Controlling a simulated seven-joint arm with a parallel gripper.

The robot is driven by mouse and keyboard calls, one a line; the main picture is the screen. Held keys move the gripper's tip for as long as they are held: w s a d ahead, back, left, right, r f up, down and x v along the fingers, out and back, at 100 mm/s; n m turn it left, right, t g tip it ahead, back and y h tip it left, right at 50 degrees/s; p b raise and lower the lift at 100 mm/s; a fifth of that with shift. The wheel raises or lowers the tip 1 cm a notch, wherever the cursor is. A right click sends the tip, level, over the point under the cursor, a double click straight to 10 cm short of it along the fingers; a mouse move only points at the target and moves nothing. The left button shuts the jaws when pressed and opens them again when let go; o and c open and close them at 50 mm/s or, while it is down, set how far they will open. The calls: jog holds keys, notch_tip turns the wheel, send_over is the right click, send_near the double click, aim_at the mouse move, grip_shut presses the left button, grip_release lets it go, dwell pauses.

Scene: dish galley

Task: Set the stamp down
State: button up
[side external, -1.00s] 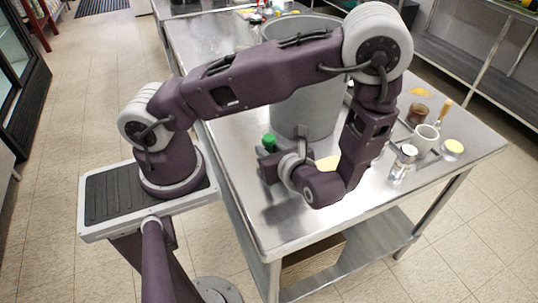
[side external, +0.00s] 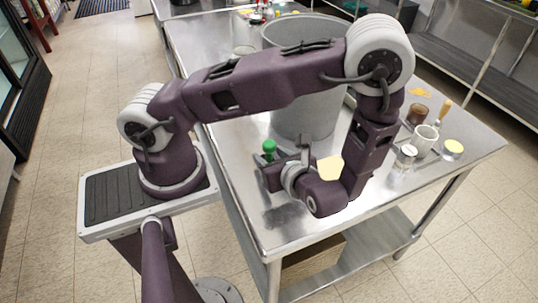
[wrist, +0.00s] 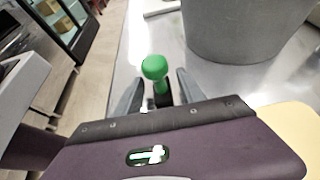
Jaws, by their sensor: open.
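The stamp has a green round knob on a green neck and a dark lower part. It shows in the wrist view (wrist: 155,68) between the two grey fingers, and in the side external view (side external: 269,147) just above the fingers. My gripper (wrist: 157,88) is open, with a finger on each side of the stamp and small gaps visible beside it. In the side external view my gripper (side external: 268,166) is low over the steel table (side external: 237,180) near its left edge. The stamp's base is hidden, so its contact with the table cannot be seen.
A large grey pot (side external: 303,110) stands behind my gripper. A pale yellow board (side external: 331,167) lies to the right. A shaker (side external: 406,156), a white mug (side external: 425,141), a brown cup (side external: 417,114) and a yellow-topped jar (side external: 453,148) stand at the right.

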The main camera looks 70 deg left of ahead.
jog(key=v, duration=1)
jog(key=shift+d+r, duration=0.25)
jog(key=s+a+r+n+t+h, duration=0.1)
jog(key=s+r+n+t+h, duration=0.1)
jog(key=r+n+h, duration=0.4)
jog(key=s+a+r+n+t+h, duration=0.1)
jog(key=s+r+n+t+h, duration=0.2)
jog(key=r+n, duration=0.9)
notch_tip(320, 180, up, 2)
jog(key=s+h, duration=0.2)
jog(key=h, duration=0.1)
jog(key=shift+s+t+h, duration=0.2)
jog(key=shift+t+h, duration=0.1)
jog(key=shift+h, duration=0.1)
jog(key=shift+o, duration=0.4)
jog(key=shift+r, duration=0.1)
